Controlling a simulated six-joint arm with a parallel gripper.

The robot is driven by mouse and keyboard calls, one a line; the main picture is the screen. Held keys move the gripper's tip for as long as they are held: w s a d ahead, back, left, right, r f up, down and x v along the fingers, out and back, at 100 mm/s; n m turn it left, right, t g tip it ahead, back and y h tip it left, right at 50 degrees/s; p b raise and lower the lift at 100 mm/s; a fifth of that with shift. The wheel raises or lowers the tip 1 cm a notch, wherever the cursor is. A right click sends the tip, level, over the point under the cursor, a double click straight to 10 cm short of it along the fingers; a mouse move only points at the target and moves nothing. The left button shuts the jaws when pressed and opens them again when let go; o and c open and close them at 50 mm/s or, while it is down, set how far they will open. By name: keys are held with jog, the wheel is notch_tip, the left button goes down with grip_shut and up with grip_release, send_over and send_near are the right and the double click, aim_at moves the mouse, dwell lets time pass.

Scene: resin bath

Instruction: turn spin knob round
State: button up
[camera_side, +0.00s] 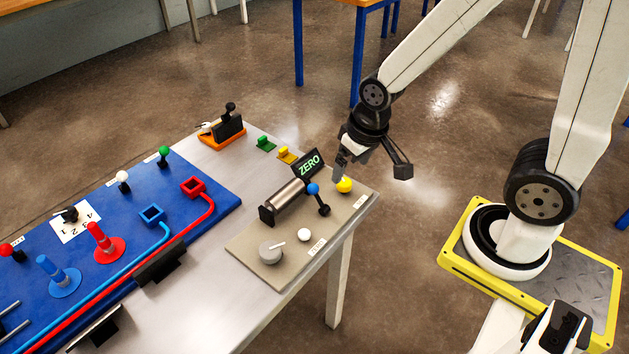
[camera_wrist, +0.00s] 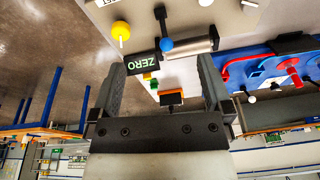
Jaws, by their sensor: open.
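A beige panel (camera_side: 250,242) on the table carries a round grey knob (camera_side: 271,252) with a pale pointer bar, near its front left. I cannot tell for sure which control is the spin knob. A white ball (camera_side: 304,235), a blue-balled lever (camera_side: 313,189) and a yellow ball knob (camera_side: 344,186) are also on the panel. The yellow ball shows in the wrist view (camera_wrist: 121,30), with the blue ball (camera_wrist: 166,44). My gripper (camera_side: 340,172) is open and empty, beside the yellow ball in the side view. Its two fingers spread apart in the wrist view (camera_wrist: 160,68).
A metal cylinder (camera_side: 288,197) with a green-lettered ZERO display (camera_side: 308,164) stands on the panel close to my gripper. A blue board (camera_side: 190,232) with red and blue fittings lies to the left. An orange-based holder (camera_side: 222,134) is at the back.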

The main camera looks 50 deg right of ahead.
jog(key=w+a+f+m+g, duration=0.1)
jog(key=w+a+f+m, duration=0.2)
jog(key=w+a+m, duration=0.5)
jog(key=m+g, duration=0.1)
jog(key=m, duration=0.9)
send_near(271, 248)
jog(key=shift+w+d+f, duration=0.1)
jog(key=shift+d+f, duration=0.2)
jog(key=shift+d, duration=0.35)
jog(key=shift+a+f+m, duration=0.35)
jog(key=shift+a+m, duration=0.3)
jog(key=shift+m, duration=0.15)
jog(key=shift+f, duration=0.15)
jog(key=shift+f, duration=3.75)
jog(key=c, duration=1.2)
jog(key=shift+c, duration=0.2)
